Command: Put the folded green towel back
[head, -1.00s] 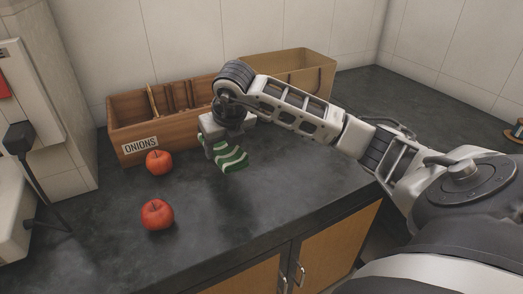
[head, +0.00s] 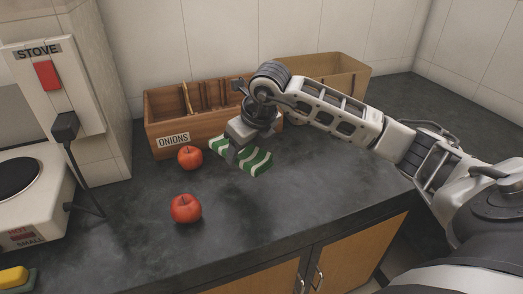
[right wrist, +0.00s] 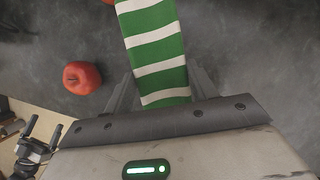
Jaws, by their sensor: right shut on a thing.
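The folded green towel (head: 257,161) has white stripes. It also shows in the right wrist view (right wrist: 155,45), stretching away between the fingers. My right gripper (head: 236,153) is shut on the towel in front of the wooden boxes; how high it is above the counter is hard to tell. In the right wrist view the right gripper (right wrist: 155,95) has one finger on each side of the towel.
Two red apples (head: 190,157) (head: 186,209) lie on the dark counter (head: 300,200). A divided wooden box labelled ONIONS (head: 165,125) and a lighter box (head: 345,75) stand behind. A stove (head: 30,190) and a yellow sponge (head: 13,277) are at left. The counter's front middle is clear.

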